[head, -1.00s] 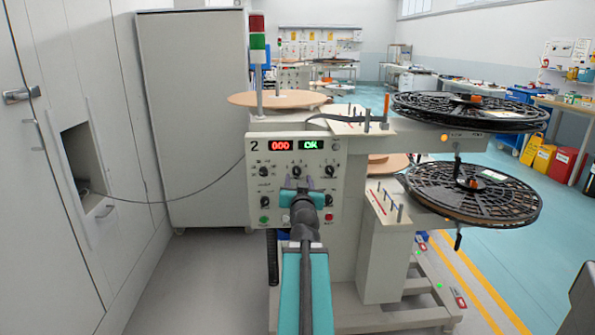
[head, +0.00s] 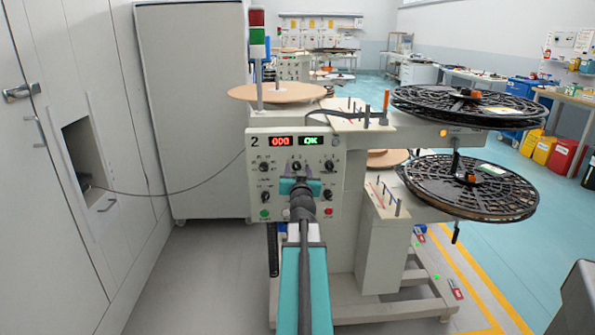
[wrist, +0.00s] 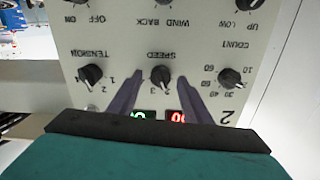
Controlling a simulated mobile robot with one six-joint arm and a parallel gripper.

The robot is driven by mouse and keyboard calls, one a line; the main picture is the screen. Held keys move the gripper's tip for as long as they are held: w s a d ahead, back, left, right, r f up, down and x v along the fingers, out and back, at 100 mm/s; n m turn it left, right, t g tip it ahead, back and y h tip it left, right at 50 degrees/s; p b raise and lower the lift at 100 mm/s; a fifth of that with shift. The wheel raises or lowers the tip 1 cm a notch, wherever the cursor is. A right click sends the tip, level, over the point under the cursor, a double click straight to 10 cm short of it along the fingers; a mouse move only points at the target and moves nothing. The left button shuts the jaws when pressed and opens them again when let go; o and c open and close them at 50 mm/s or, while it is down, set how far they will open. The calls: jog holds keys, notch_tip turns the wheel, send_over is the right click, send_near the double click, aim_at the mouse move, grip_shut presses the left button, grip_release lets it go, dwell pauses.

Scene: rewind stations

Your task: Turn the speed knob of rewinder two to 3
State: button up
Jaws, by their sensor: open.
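Rewinder two's control panel (head: 312,150) is pale, with a "2", a red display and a green "OK" display. In the upside-down wrist view, the black speed knob (wrist: 160,76) is at centre, under the word SPEED. Its pointer and scale are too small to read surely. It also shows in the head view (head: 297,166), in the middle of the upper knob row. My gripper (wrist: 160,84) is open, one dark finger on each side of the knob. I cannot tell whether its tips reach around it. In the head view my gripper (head: 300,180) partly covers the lower panel.
The tension knob (wrist: 90,75) and count knob (wrist: 229,77) flank the speed knob. Black reels (head: 470,188) stick out on the right. A tall grey cabinet (head: 195,110) stands on the left, with a cable running to the machine.

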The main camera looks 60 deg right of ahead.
jog(key=shift+c, duration=0.3)
jog(key=c, duration=1)
jog(key=shift+m, duration=0.3)
jog(key=m, duration=0.3)
jog(key=shift+m, duration=0.4)
jog(key=m, duration=0.4)
jog(key=shift+s+d, duration=0.1)
jog(key=shift+m, duration=0.3)
jog(key=o, duration=1.1)
jog(key=shift+c, duration=0.2)
